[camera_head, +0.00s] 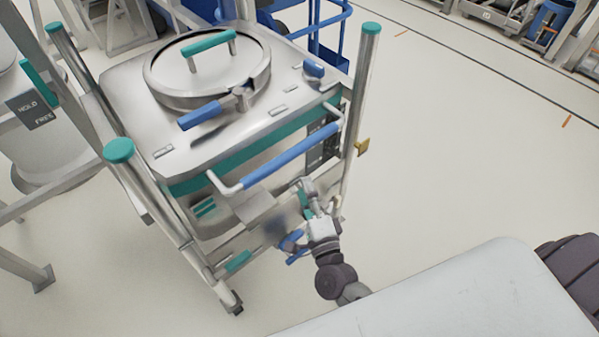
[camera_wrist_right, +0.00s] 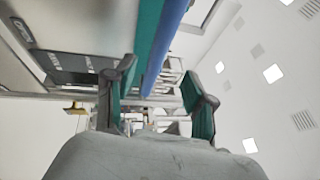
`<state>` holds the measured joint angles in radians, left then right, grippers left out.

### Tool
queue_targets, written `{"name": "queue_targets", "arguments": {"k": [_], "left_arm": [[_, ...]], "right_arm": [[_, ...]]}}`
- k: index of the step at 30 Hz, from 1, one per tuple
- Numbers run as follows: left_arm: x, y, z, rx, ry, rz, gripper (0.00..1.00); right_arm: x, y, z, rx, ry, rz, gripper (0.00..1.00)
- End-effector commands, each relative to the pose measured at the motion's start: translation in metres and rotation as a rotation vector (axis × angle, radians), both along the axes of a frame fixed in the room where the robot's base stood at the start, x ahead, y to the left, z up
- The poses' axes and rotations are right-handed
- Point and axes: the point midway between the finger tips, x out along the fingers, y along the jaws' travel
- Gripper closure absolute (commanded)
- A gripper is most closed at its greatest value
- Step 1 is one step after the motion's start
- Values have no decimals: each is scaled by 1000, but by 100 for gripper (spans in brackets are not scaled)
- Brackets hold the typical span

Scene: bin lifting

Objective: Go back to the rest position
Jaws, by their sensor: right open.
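My right gripper (camera_head: 305,188) is just below the blue-gripped handle bar (camera_head: 290,158) on the front of the metal bin (camera_head: 130,85). In the right wrist view its two teal-padded fingers (camera_wrist_right: 160,85) stand apart with nothing held between them. The blue bar (camera_wrist_right: 165,45) runs overhead beyond the fingertips, and I cannot tell whether they touch it. My left gripper is not in either view.
The bin has a round lid (camera_head: 205,70) with a teal handle and stands in a wheeled frame with teal-capped posts (camera_head: 360,90). A pale surface (camera_head: 470,300) fills the lower right. Open floor (camera_head: 470,150) lies right of the bin.

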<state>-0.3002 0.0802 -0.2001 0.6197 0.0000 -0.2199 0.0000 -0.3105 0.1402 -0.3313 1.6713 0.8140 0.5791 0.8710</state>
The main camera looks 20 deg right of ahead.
Motion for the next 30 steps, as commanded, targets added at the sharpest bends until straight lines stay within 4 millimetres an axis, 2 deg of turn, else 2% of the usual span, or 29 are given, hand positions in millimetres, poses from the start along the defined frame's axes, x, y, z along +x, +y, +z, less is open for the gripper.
{"name": "queue_targets", "arguments": {"k": [6, 23, 26, 29, 30], "left_arm": [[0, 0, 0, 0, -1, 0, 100], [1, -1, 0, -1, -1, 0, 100], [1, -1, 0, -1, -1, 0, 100], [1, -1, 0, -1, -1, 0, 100], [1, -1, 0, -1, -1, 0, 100]], "right_arm": [[-15, 0, -2, 1, -1, 0, 45], [-15, 1, -5, -8, 6, 2, 45], [-16, 4, -27, -82, 56, 18, 45], [-22, 10, -77, -251, 172, 64, 45], [-27, 12, -103, -339, 232, 92, 45]]}}
